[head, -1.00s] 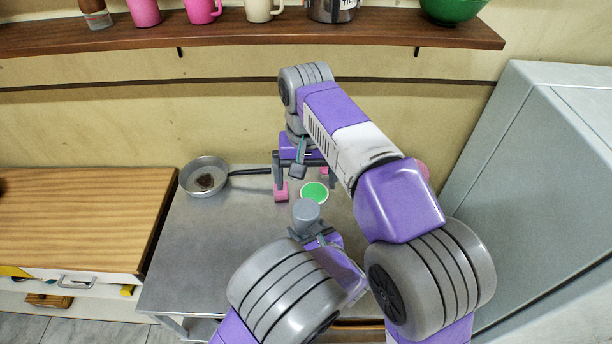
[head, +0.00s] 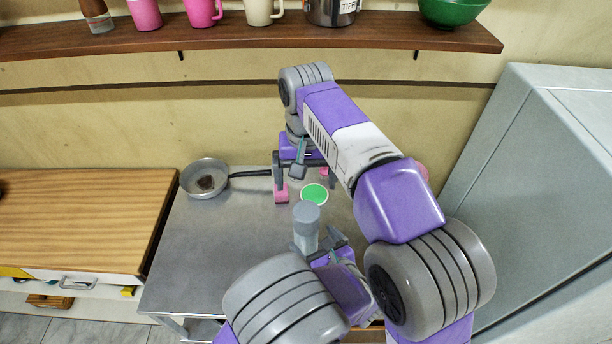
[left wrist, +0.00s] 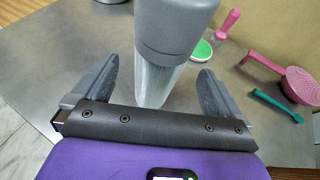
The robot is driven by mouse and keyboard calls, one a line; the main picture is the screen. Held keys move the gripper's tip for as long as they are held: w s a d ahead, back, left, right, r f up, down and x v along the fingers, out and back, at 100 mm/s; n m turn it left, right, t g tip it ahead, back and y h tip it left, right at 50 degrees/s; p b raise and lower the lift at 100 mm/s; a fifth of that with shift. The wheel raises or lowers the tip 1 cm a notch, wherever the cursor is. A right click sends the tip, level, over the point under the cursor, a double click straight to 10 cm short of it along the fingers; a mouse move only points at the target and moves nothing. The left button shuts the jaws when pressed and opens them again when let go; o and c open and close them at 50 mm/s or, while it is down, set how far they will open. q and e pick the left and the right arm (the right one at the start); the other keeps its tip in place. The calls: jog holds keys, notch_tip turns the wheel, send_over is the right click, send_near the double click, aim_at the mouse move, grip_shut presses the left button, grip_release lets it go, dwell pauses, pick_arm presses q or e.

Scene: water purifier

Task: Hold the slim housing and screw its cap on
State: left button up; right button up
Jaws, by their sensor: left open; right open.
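The slim housing (head: 306,245) stands upright on the metal table, with its grey cap (head: 306,213) on its top end. In the left wrist view the clear housing (left wrist: 157,82) and the large grey cap (left wrist: 175,25) meet at a visible ring. I cannot tell how tight the cap is. My left gripper (head: 320,243) is open beside the lower housing; in the left wrist view its fingers lie on either side of the housing, with gaps. My right gripper (head: 307,184) is open farther back over the table, away from the cap, partly hidden by my right arm.
A pan (head: 205,178) sits at the table's back left. A green disc (head: 314,193) lies behind the housing. A pink strainer (left wrist: 300,85) and a teal-handled tool (left wrist: 275,103) lie to the right. A grey cabinet (head: 540,150) stands right. The table's left side (head: 205,250) is clear.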

pick_arm(q)
jog(key=shift+v, duration=1.25)
